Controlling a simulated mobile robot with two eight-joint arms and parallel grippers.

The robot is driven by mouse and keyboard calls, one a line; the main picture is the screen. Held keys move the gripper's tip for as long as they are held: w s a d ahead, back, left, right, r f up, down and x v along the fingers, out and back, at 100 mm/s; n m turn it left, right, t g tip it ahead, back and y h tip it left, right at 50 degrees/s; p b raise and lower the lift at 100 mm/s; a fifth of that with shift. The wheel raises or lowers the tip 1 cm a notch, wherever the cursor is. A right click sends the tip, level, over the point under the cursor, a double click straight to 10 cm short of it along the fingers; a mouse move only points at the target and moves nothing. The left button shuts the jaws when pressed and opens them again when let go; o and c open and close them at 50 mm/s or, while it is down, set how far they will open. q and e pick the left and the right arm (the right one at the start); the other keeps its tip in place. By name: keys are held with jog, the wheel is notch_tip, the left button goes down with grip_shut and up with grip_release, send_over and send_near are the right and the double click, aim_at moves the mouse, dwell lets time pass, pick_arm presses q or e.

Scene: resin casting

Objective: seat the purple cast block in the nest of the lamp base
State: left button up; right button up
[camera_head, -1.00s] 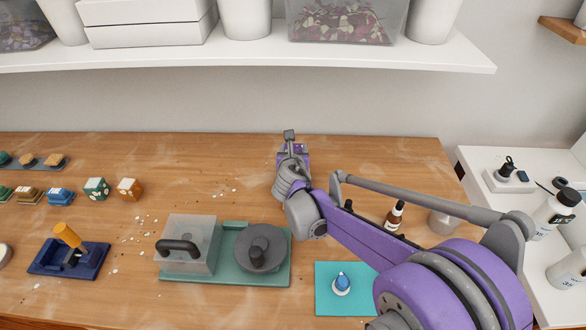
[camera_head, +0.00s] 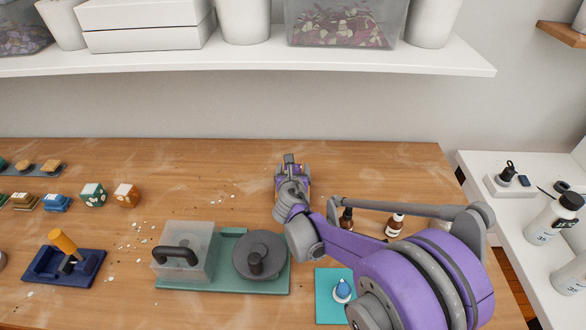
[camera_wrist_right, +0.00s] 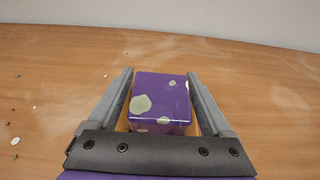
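The purple cast block (camera_wrist_right: 160,100), with pale chips in it, sits between the two grey fingers of my right gripper (camera_wrist_right: 160,72) in the right wrist view. The fingers stand apart on either side of it, with what looks like a narrow gap at the near end. I cannot make out contact at the fingertips. In the head view my right gripper (camera_head: 291,165) is over the back middle of the table, and its wrist hides most of the block. I cannot pick out the lamp base or its nest. My left gripper is out of view.
A green plate (camera_head: 225,288) with a clear box and grey round lid stands at front centre. A teal mat (camera_head: 327,310) with a blue-tipped item, brown bottles (camera_head: 395,224), a navy stand (camera_head: 45,270) and several coloured blocks (camera_head: 125,195) surround it.

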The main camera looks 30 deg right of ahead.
jog(key=shift+o, duration=0.3)
jog(key=shift+r, duration=0.1)
jog(key=shift+s+r, duration=0.1)
jog(key=shift+r, duration=0.1)
jog(key=p+v, duration=0.1)
jog(key=v, duration=1)
jog(key=shift+s+a+p, duration=0.25)
jog(key=shift+s+p, duration=0.1)
jog(key=s+a+r+m+g+y+p, duration=0.1)
jog(key=s+a+m+g+y+p, duration=0.2)
jog(key=s+m, duration=0.7)
jog(key=s+a+r+m+g+y+p, duration=0.1)
jog(key=s+a+m+g+y+p, duration=0.2)
jog(key=m, duration=1.6)
jog(key=s+a+y+p, duration=0.1)
jog(key=s+a+p, duration=0.2)
jog(key=s, duration=0.4)
jog(key=shift+s+a+m, duration=0.35)
jog(key=shift+a+m, duration=0.05)
jog(key=shift+a, duration=0.1)
